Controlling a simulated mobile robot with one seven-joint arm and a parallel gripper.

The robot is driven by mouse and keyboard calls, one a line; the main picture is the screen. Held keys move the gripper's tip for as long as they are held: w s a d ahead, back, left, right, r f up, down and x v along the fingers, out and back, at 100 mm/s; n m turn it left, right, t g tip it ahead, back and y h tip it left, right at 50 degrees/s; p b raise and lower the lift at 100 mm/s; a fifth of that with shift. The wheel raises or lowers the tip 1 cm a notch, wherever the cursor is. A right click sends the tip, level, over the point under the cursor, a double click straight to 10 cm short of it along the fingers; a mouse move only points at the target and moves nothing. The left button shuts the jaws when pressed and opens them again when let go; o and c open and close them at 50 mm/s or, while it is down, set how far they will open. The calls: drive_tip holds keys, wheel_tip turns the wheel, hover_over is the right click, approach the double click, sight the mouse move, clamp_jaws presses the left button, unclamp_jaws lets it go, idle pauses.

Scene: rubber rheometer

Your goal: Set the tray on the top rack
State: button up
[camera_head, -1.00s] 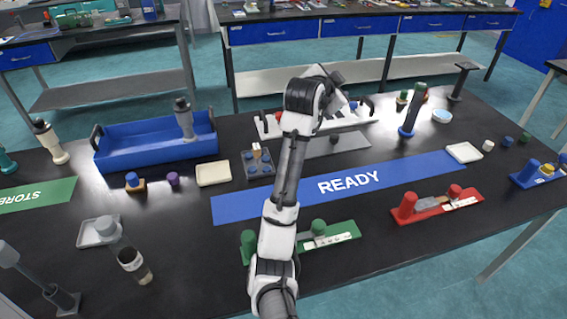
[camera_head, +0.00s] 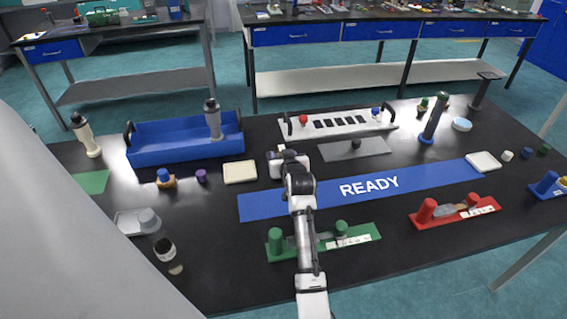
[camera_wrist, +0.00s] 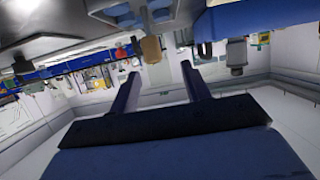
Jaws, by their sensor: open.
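A long white tray (camera_head: 320,127) with dark slots, a red knob, a blue knob and upright end handles lies at the back middle of the black bench in the head view. A blue open tray (camera_head: 170,156) with dark end handles stands to its left. I cannot tell which one the task means, and no rack is clearly recognisable as the top rack. My arm is folded over the bench front, short of the white tray, and hides my fingers in the head view. In the wrist view my gripper (camera_wrist: 160,82) is open, with nothing between its fingers.
A blue READY strip (camera_head: 420,180) crosses the bench, with a green fixture (camera_head: 360,238) and a red fixture (camera_head: 455,211) in front. A large pale shape covers the lower left.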

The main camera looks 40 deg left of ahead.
sight(281, 147)
drive_tip(key=x, duration=0.3)
drive_tip(key=shift+w, duration=0.15)
drive_tip(key=b+x, duration=0.4)
drive_tip(key=shift+w+f, duration=0.3)
drive_tip(key=shift+w, duration=0.15)
drive_tip(key=shift+w+a, duration=0.2)
drive_tip(key=shift+r, duration=0.1)
clamp_jaws()
